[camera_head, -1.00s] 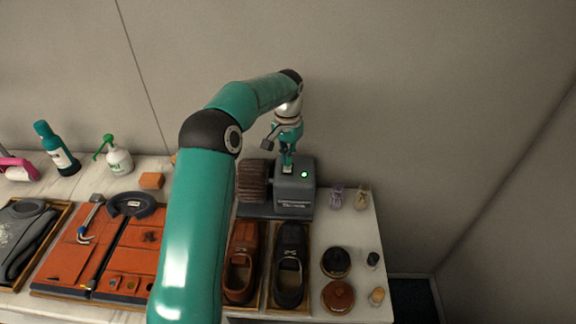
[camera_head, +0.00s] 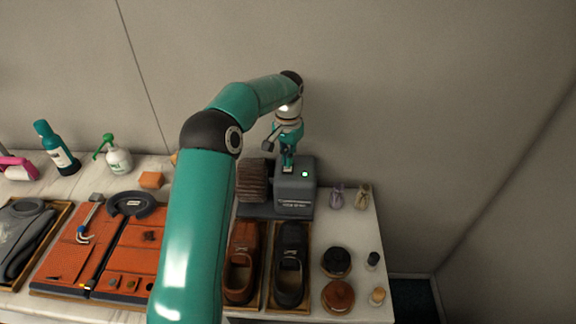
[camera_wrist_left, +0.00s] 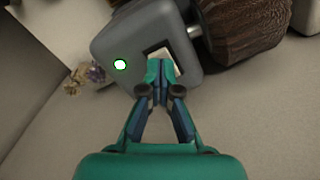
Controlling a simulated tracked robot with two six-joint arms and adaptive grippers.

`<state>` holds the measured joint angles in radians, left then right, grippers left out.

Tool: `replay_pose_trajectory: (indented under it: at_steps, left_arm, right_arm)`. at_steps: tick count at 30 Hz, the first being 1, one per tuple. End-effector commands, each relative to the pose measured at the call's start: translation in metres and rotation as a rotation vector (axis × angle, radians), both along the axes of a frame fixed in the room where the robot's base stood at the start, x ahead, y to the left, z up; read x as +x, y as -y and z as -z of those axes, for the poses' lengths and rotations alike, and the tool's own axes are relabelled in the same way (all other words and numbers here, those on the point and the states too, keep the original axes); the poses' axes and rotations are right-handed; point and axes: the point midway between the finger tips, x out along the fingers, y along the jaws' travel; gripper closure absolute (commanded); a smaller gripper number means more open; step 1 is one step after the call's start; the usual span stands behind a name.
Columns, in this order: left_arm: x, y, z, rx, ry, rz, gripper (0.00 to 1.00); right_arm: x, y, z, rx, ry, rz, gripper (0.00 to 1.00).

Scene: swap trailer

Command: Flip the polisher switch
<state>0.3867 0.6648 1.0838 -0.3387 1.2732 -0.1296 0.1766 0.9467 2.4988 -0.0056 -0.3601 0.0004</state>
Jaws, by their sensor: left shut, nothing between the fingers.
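The polisher (camera_head: 294,196) is a grey box with a brown brush roller (camera_head: 252,180) on its left side, near the back of the table. My left gripper (camera_head: 288,168) points down at the polisher's top, left of the light. In the left wrist view its closed fingertips (camera_wrist_left: 158,72) sit at a pale-framed switch opening (camera_wrist_left: 160,58) and hide most of the switch. Which way the switch is tilted cannot be told. My right gripper is out of view.
Brown and black shoes (camera_head: 291,264) lie in trays in front of the polisher. Round polish tins (camera_head: 338,296), small bottles (camera_head: 373,261) and small pouches (camera_head: 336,196) stand to the right. A spray bottle (camera_head: 118,158) and an orange block (camera_head: 151,180) are left. The wall is close behind.

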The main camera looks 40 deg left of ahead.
Motion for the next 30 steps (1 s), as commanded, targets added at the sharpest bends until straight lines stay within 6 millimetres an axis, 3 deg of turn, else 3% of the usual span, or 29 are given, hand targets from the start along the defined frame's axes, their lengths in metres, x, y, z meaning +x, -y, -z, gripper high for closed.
replay_pose_trajectory:
  at_steps: [30]
  left_arm:
    - [0.0,0.0,0.016,0.0,0.0,0.001,1.0]
  right_arm:
    - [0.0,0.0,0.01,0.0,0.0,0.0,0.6]
